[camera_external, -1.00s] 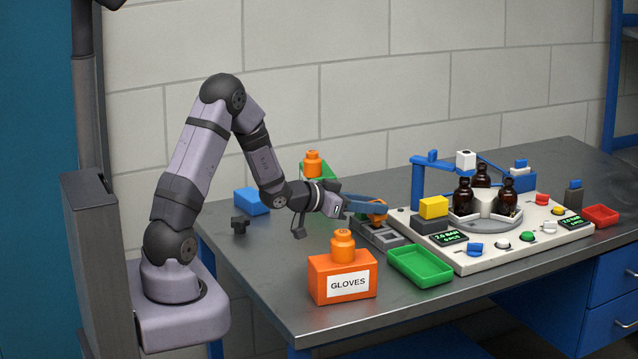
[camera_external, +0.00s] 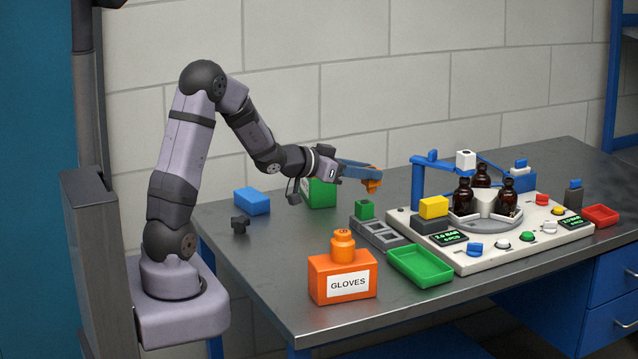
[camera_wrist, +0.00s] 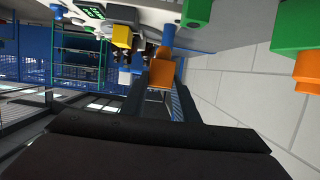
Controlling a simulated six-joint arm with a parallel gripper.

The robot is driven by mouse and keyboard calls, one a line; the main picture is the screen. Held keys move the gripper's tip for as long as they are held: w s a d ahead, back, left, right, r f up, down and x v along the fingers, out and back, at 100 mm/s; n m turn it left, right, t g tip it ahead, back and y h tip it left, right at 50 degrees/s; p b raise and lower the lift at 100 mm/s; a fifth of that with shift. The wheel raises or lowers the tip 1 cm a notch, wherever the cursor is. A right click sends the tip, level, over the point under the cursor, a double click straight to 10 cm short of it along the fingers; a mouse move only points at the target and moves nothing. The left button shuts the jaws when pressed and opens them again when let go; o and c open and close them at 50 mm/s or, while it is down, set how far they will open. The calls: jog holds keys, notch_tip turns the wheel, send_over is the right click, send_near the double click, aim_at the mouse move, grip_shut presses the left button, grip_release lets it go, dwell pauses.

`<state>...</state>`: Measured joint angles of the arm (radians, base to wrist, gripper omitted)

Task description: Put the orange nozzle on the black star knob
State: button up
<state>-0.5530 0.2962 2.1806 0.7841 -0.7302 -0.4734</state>
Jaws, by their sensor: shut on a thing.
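The orange nozzle (camera_external: 372,187) is held at the tips of my gripper's (camera_external: 374,175) blue fingers, up in the air above the back of the table. In the wrist view the orange nozzle (camera_wrist: 161,76) sits between the two fingers, which are shut on it. The black star knob (camera_external: 240,224) stands on the table at the left, well away from my gripper and lower than it. I cannot make out the knob in the wrist view.
A grey slotted block (camera_external: 378,235) with a green cube (camera_external: 364,209) stands below my gripper. An orange GLOVES container (camera_external: 343,278), blue block (camera_external: 252,201), green container (camera_external: 320,193) and green tray (camera_external: 421,265) stand around. A white station (camera_external: 480,262) with amber bottles (camera_external: 481,176) is at right.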

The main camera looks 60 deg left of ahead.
jog(key=s+a+r+n+g+y, duration=0.1)
jog(key=s+a+n+y, duration=0.2)
jog(key=s+a, duration=0.6)
jog(key=s+a+n+g+y, duration=0.1)
jog(key=s+a+n+y, duration=0.3)
jog(key=a, duration=0.9)
jog(key=s+a+g+y+p, duration=0.1)
jog(key=s+a, duration=0.4)
jog(key=s, duration=0.4)
jog(key=s+a+y, duration=0.1)
jog(key=s+a, duration=0.3)
jog(key=s, duration=0.5)
jog(key=m+t+h, duration=0.3)
jog(key=m+h, duration=0.4)
jog(key=h, duration=0.3)
send_over(232, 220)
jog(key=shift+d+f+b, duration=0.1)
jog(key=shift+f+b, duration=0.2)
jog(key=shift+f, duration=3.9)
jog(key=shift+f, duration=0.15)
